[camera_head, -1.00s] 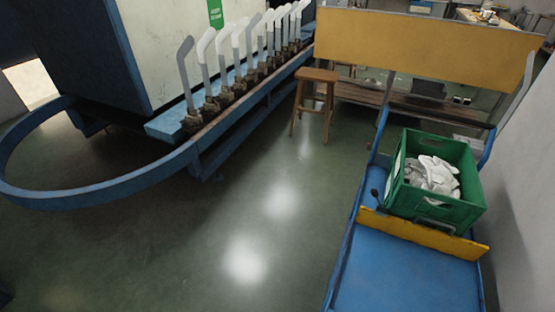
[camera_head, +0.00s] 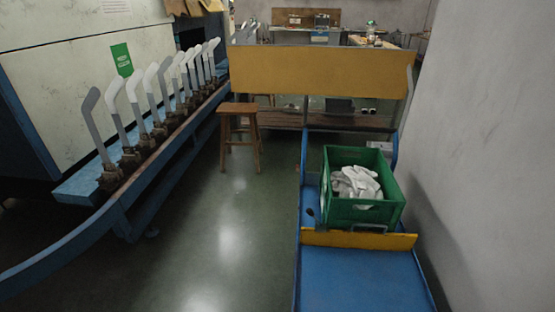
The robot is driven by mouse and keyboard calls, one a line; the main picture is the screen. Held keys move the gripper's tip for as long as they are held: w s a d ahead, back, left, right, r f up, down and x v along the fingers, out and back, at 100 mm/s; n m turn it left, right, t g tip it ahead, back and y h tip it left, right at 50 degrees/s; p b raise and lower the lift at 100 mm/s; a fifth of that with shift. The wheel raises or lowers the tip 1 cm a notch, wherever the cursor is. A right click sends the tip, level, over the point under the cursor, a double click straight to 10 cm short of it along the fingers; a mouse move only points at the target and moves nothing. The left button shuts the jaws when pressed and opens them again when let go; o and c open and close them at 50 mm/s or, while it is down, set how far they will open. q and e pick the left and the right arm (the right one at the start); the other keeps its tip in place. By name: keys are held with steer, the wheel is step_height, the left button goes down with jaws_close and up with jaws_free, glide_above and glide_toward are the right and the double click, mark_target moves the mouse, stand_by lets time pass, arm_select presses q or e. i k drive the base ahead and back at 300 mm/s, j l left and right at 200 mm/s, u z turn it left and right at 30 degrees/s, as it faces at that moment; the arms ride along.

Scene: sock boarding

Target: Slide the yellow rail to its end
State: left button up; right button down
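The yellow rail (camera_head: 358,240) lies across the blue table (camera_head: 362,280) at the right of the head view, just in front of a green crate (camera_head: 364,212). The crate holds crumpled white and grey socks (camera_head: 357,183). I cannot tell whether the rail touches the crate. A bare stretch of blue surface lies on the near side of the rail. Neither of my grippers shows in this view.
A blue rack with several upright sock boards (camera_head: 128,112) runs along the left. A wooden stool (camera_head: 239,110) stands near the middle. A large yellow panel (camera_head: 320,71) spans the back. A grey wall (camera_head: 475,150) bounds the right. Open green floor (camera_head: 215,235) lies between rack and table.

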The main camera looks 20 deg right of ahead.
mark_target(319, 236)
steer(key=k+z, duration=0.15)
steer(key=z, duration=1.15)
